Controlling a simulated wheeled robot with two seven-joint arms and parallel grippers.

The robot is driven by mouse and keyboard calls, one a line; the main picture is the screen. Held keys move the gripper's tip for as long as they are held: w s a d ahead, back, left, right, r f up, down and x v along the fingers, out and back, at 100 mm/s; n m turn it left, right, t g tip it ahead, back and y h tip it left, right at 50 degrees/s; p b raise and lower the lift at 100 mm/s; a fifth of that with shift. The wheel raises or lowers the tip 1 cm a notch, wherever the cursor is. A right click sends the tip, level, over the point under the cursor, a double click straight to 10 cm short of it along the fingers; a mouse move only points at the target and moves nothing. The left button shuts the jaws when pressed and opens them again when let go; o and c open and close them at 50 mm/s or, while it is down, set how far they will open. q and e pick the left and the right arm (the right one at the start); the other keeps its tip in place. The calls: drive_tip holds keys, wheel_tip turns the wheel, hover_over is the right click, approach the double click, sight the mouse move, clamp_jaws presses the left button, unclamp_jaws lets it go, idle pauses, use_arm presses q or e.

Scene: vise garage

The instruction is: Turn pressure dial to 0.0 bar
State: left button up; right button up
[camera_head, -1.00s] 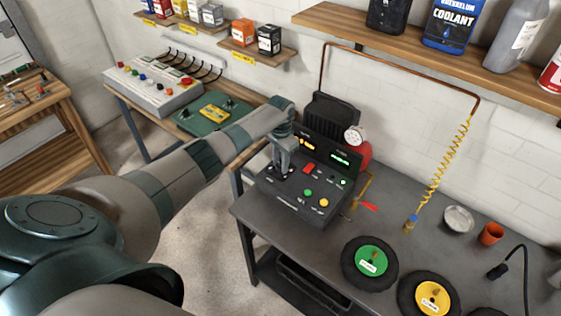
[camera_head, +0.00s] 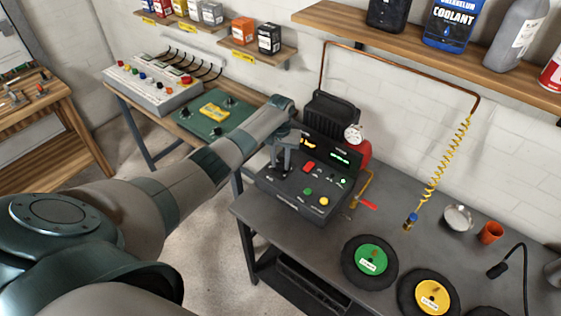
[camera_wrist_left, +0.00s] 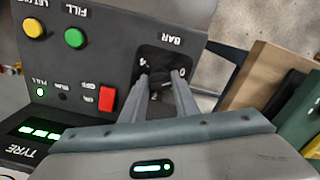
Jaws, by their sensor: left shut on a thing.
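The black compressor control panel (camera_head: 292,202) stands on the grey bench in the head view. My left gripper (camera_head: 281,168) reaches down onto its left part. In the left wrist view my left gripper (camera_wrist_left: 164,78) has its two fingers over the panel (camera_wrist_left: 105,20), at the spot labelled BAR with the marks 4 and 0. It is shut on the pressure dial (camera_wrist_left: 160,84), which is mostly hidden between the fingers; its pointer setting cannot be read. My right gripper is not in view.
A red switch (camera_wrist_left: 107,98), a green button (camera_wrist_left: 75,38) and a yellow button (camera_wrist_left: 34,28) sit close to the fingers. A red-handled valve (camera_head: 368,205), a coiled yellow hose (camera_head: 434,172) and wheels (camera_head: 370,262) are to the right on the bench.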

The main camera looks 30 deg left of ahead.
sight(280, 162)
use_arm(q)
drive_tip(key=shift+w+r, duration=0.1)
drive_tip(key=shift+r, duration=0.05)
drive_tip(key=o, duration=1.1)
drive_tip(key=shift+c, duration=0.2)
drive_tip(key=shift+r, duration=0.1)
wheel_tip(280, 162, up, 17)
drive_tip(key=b, duration=0.4)
